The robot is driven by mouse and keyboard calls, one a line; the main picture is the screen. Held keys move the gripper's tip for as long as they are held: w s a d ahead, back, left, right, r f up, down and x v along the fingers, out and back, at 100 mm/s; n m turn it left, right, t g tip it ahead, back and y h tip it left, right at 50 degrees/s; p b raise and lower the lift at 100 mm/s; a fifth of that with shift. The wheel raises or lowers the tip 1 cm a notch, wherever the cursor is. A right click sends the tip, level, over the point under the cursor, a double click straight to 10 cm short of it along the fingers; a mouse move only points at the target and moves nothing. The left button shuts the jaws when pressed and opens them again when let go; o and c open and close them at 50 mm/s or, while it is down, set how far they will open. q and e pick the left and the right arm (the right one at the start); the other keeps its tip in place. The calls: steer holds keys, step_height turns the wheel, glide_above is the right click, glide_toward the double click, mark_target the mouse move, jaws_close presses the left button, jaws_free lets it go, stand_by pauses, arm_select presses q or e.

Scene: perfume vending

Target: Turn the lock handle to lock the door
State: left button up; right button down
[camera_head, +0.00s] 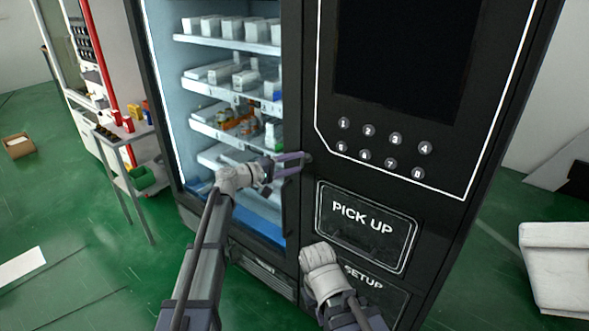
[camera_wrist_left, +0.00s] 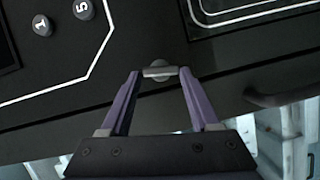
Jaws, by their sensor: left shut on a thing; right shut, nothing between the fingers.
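The lock handle (camera_wrist_left: 159,72) is a small grey metal bar on a round base, set in the black front panel. In the left wrist view its bar lies crosswise between my left fingertips. My left gripper (camera_head: 305,158) is shut on the lock handle, which it mostly hides in the head view. The door (camera_head: 291,130) of the vending machine has a dark frame and looks flush with the panel; a curved pull (camera_wrist_left: 283,96) is on it. My right gripper (camera_head: 320,258) is low in front of the machine, below the pick-up hatch's left corner; its fingers are hidden.
The pick-up hatch (camera_head: 362,227) and numbered buttons (camera_head: 380,148) are right of the lock. Stocked shelves (camera_head: 235,88) stand behind the glass. A small side table (camera_head: 130,133) is at the left and a white box (camera_head: 556,265) at the right. Green floor (camera_head: 90,220) is open at the left.

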arm_select(q)
steer(key=shift+f+n+h+b, duration=0.25)
steer(key=shift+n+h+b, duration=0.15)
steer(key=shift+n+b, duration=0.4)
steer(key=o, duration=1.4)
steer(key=shift+c, duration=0.2)
steer(key=v, duration=0.8)
steer(key=shift+s+d, duration=0.1)
steer(key=shift+d, duration=0.05)
